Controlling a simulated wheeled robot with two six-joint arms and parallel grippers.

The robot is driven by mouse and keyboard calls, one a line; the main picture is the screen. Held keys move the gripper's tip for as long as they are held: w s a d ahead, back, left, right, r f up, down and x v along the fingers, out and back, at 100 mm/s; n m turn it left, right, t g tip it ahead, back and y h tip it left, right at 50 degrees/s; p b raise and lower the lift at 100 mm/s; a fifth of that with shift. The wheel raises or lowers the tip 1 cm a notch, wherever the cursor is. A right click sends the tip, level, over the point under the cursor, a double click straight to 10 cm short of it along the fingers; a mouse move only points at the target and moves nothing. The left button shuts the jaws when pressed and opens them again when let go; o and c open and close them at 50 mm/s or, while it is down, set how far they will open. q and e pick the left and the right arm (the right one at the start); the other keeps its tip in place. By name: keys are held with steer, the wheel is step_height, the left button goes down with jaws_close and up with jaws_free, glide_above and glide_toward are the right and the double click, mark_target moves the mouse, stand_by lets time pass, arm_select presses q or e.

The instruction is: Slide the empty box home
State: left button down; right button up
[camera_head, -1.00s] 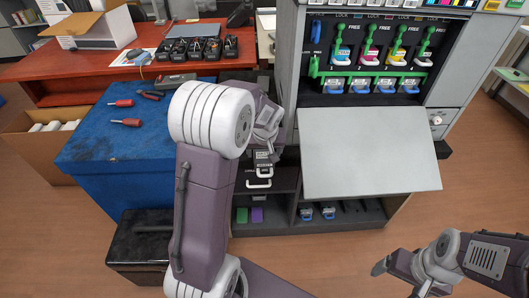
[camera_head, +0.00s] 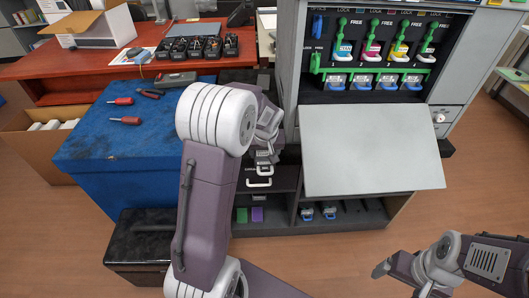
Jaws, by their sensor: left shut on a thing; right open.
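My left gripper (camera_head: 264,153) is at the left side of the printer, over a dark opening beside the open flap, and is shut on a dark thing mostly hidden by the gripper and wrist. I cannot make out clearly whether this is the empty box. A white handle (camera_head: 259,183) on a dark front shows just below the gripper. The printer (camera_head: 440,121) has several green-levered toner slots with blue-handled cartridges (camera_head: 362,84) in them. My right gripper (camera_head: 396,281) is low at the right, open and apart from everything.
The grey flap (camera_head: 370,150) hangs open in front of the printer. Below it, a shelf (camera_head: 345,222) holds small cartridges. A blue cabinet (camera_head: 90,150) with screwdrivers stands left, a black case (camera_head: 135,265) in front of it. The floor at right is clear.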

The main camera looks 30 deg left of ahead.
arm_select(q)
step_height(320, 180, up, 7)
steer(key=p, duration=0.6)
steer(key=shift+r, duration=0.15)
steer(key=shift+f, duration=0.25)
